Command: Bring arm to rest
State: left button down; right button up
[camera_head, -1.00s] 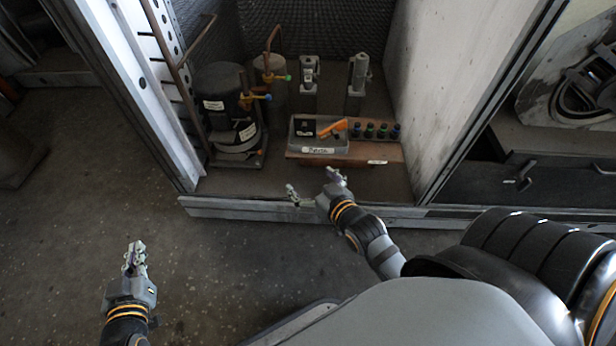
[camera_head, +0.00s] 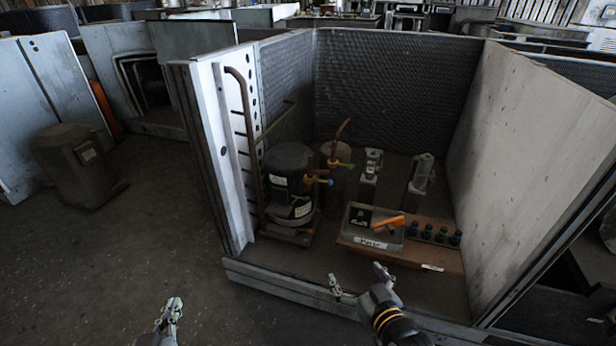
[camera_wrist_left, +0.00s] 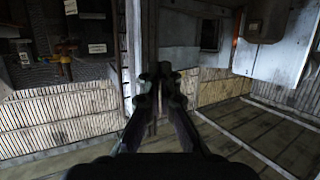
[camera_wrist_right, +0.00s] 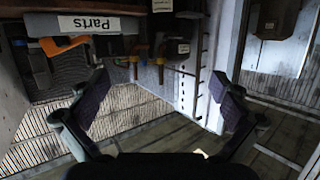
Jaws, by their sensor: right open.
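My right gripper (camera_head: 358,280) is open and empty. It is in front of the blower housing (camera_head: 300,290), near its low front edge. Its spread fingers also show in the right wrist view (camera_wrist_right: 156,112), with nothing between them. My left gripper (camera_head: 172,312) is at the bottom of the head view, left of the housing and over the floor. Its fingers are together in the left wrist view (camera_wrist_left: 158,85), with nothing seen between them.
Inside the housing stand a dark compressor (camera_head: 288,185) with pipes, two metal fittings and a grey parts bin (camera_head: 376,228) holding an orange-handled item on a brown board (camera_head: 440,259). A brown unit (camera_head: 75,165) stands at left. The floor (camera_head: 110,270) between is clear.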

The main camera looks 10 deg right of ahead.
pick_arm(q)
jog(key=s+a+f+g+y+p, duration=0.1)
jog(key=s+a+f+g+p, duration=0.15)
jog(key=s+f+p, duration=0.6)
jog(key=s+a+f+g+p, duration=0.1)
jog(key=f+g+p, duration=0.25)
jog(key=p, duration=0.95)
pick_arm(e)
jog(key=s+d+f+g+h, duration=0.1)
jog(key=s+d+f+g, duration=0.3)
jog(key=s+f+g, duration=0.6)
pick_arm(q)
jog(key=s+a+f+g+p, duration=0.1)
jog(key=s+g+p, duration=0.2)
jog(key=s+p, duration=0.4)
jog(key=s+a+f+g+p, duration=0.1)
jog(key=s+g+p, duration=0.3)
jog(key=s, duration=1.3)
jog(key=a+p, duration=0.1)
jog(key=p, duration=0.3)
jog(key=shift+a+y, duration=0.3)
jog(key=shift+y, duration=0.1)
pick_arm(e)
jog(key=s+d+f+g, duration=0.1)
jog(key=s+f, duration=0.1)
jog(key=s, duration=0.9)
jog(key=s+d+f+g, duration=0.2)
jog(key=s, duration=1)
jog(key=shift+s+h, duration=0.3)
jog(key=shift+h, duration=0.1)
